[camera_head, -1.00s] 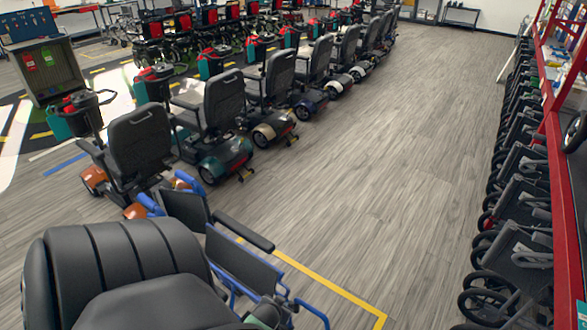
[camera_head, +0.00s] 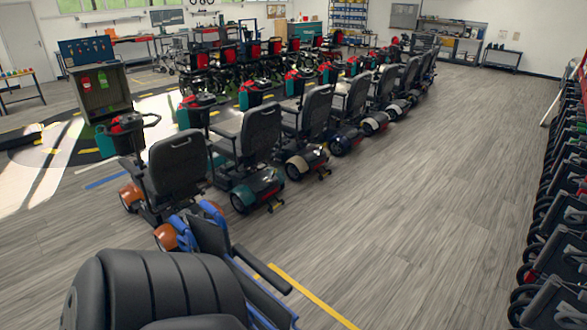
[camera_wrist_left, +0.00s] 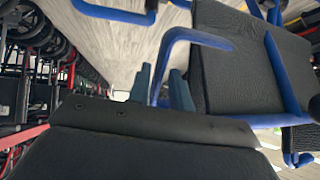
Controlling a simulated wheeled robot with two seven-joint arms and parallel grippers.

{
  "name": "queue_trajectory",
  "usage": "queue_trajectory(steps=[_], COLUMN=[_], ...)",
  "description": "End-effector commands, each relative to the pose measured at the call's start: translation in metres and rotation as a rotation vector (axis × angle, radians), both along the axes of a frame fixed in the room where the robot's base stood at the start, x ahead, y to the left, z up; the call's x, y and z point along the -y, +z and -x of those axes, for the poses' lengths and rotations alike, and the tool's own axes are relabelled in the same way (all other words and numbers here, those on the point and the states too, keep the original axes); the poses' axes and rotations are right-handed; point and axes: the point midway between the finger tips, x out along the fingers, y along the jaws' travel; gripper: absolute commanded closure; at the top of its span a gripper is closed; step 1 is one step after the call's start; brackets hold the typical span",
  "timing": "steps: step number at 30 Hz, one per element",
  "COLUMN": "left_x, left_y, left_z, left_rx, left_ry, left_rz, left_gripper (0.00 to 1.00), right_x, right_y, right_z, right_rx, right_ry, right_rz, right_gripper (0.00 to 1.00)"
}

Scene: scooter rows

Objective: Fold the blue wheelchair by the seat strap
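In the left wrist view, a black panel (camera_wrist_left: 235,75) in a blue frame fills the right, and a black panel with rivets (camera_wrist_left: 140,145) spans the bottom. I cannot tell which is the seat. My left gripper (camera_wrist_left: 160,88) shows two grey-blue fingertips apart beyond the riveted panel's edge. A bent blue tube shows between them; contact is unclear. My right gripper is not in view.
A row of scooters (camera_head: 175,170) runs away behind the wheelchair. Folded wheelchairs (camera_head: 560,260) line the right edge. A yellow floor line (camera_head: 310,295) lies right of the wheelchair, and the grey floor beyond is open.

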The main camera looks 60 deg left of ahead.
Motion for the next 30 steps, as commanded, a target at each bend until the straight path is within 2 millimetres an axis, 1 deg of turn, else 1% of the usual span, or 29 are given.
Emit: queue_trajectory(steps=[1, 2, 3, 11, 17, 20, 24, 30], left_x=[0.0, 0.0, 0.0, 0.0, 0.005, 0.01, 0.017, 0.025], left_y=[-0.002, -0.002, -0.002, 0.0, 0.007, 0.016, 0.029, 0.046], left_z=[0.005, 0.004, 0.003, 0.0, 0.009, 0.018, 0.032, 0.048], left_rx=[-0.007, -0.006, -0.004, 0.002, 0.004, 0.003, 0.003, 0.002], left_ry=[0.002, 0.002, 0.001, 0.0, -0.001, 0.0, 0.001, 0.001], left_rz=[0.002, 0.002, 0.001, -0.001, -0.001, -0.001, -0.001, -0.001], left_gripper=[0.69, 0.63, 0.61, 0.61, 0.61, 0.61, 0.61, 0.61], right_x=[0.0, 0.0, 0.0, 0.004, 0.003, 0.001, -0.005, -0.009], right_y=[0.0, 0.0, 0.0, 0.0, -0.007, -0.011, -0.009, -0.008], right_z=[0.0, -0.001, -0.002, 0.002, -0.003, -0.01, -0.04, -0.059], right_rx=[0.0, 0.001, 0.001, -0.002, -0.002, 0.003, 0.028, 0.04], right_ry=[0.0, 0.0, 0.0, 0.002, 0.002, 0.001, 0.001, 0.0], right_rz=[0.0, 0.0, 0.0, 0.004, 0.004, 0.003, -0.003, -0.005], right_gripper=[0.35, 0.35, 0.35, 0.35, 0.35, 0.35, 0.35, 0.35])
